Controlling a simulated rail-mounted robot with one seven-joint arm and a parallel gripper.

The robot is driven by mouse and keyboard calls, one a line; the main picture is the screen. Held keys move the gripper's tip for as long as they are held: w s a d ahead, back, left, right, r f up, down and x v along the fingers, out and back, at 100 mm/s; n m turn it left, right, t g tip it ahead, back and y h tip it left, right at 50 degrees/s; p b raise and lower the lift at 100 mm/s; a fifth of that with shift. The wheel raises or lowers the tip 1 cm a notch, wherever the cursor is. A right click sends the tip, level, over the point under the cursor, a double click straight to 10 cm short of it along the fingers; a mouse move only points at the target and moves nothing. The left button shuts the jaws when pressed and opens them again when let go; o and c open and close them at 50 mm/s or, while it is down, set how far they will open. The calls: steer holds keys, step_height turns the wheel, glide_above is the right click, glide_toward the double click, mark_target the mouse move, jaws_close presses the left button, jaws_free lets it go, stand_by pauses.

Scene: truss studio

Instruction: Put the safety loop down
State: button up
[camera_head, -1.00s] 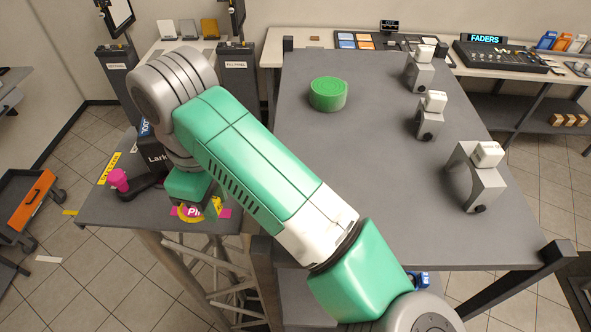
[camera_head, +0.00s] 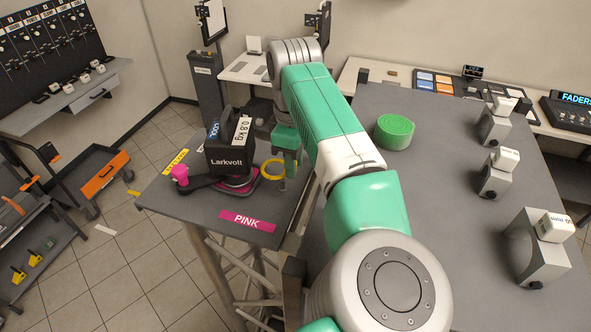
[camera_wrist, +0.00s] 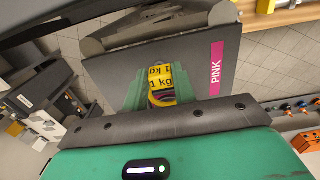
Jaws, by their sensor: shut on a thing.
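The safety loop (camera_head: 272,179) is a yellow ring beside my gripper's fingers (camera_head: 287,172), over the right part of the small grey table (camera_head: 213,208) in the head view. My gripper is shut on it. In the wrist view, the yellow loop (camera_wrist: 161,84) with "1 kg" print lies between the green fingers (camera_wrist: 160,92). I cannot tell whether the loop touches the table top.
A black Larkvolt box (camera_head: 228,160) marked 0.8 kg stands close left of my gripper. A magenta knob (camera_head: 180,173) and a pink PINK label (camera_head: 247,221) are on that table. A green coiled roll (camera_head: 394,131) sits on the larger table (camera_head: 440,190).

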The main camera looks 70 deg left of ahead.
steer(key=shift+w+a, duration=0.1)
steer(key=shift+w, duration=0.1)
step_height(320, 180, down, 4)
steer(key=b, duration=0.3)
steer(key=shift+w+a, duration=0.1)
steer(key=shift+w, duration=0.05)
steer(key=shift+r, duration=0.25)
steer(key=shift+f, duration=0.7)
steer(key=o, duration=1)
steer(key=shift+f, duration=0.2)
step_height(320, 180, up, 14)
steer(key=shift+f+b, duration=0.1)
steer(key=shift+b, duration=0.65)
